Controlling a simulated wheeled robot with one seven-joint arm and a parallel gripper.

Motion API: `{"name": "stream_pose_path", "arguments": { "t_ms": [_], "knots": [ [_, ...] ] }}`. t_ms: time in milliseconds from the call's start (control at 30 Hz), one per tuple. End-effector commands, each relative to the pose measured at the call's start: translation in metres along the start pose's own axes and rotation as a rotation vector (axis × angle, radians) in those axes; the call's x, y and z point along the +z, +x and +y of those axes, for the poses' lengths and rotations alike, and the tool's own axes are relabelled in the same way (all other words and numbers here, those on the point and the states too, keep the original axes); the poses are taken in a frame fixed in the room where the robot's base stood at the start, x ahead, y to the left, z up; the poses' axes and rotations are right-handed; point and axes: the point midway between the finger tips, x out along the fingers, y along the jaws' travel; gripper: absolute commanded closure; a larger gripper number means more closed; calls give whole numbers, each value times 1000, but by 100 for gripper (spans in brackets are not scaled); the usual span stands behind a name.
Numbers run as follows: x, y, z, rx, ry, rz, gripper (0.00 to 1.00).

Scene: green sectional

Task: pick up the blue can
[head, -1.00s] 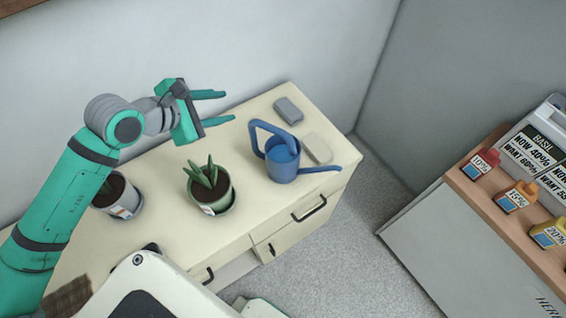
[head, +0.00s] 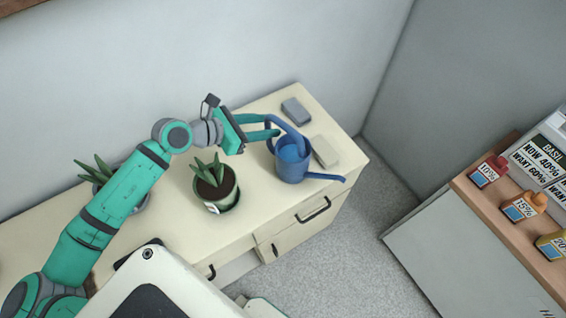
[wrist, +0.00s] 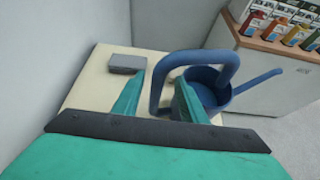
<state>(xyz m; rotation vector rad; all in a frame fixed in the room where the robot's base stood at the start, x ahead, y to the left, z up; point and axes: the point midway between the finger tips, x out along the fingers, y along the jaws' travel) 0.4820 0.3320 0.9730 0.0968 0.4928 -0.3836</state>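The blue can is a watering can (head: 293,168) with a looped handle and a spout pointing right. It stands upright near the right end of the cream cabinet. It also shows in the wrist view (wrist: 212,98). My gripper (head: 270,127) is at the handle, on the side away from the spout. In the wrist view my gripper (wrist: 156,96) has its fingers apart, with the near bar of the handle between them. The right finger appears to reach into the handle loop. A gap shows between the left finger and the handle.
The cream cabinet top (head: 262,202) also holds a green potted plant (head: 214,185) below my arm and another partly behind it. A grey block (head: 295,111) and a beige block (head: 325,151) lie close to the can. The wall stands behind.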

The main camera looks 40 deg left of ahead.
Motion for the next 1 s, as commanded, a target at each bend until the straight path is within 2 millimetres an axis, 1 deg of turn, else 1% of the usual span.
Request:
{"name": "stream_pose_path", "arguments": {
  "t_ms": [33, 100, 233, 367, 567, 667, 700, 733, 1000],
  "knots": [
    [1, 9, -1, -4, 1, 1, 61],
    [2, 19, 0, -3, 2, 1, 61],
    [2, 34, 0, -2, 0, 1, 61],
    [2, 40, 0, 0, 1, 2, 61],
    [2, 41, 1, 1, 1, 1, 61],
    [2, 40, 1, 1, 0, 1, 83],
    [2, 40, 1, 1, 0, 1, 93],
    [2, 40, 1, 1, 0, 1, 100],
    [2, 40, 1, 2, -1, -1, 100]
  ]
}}
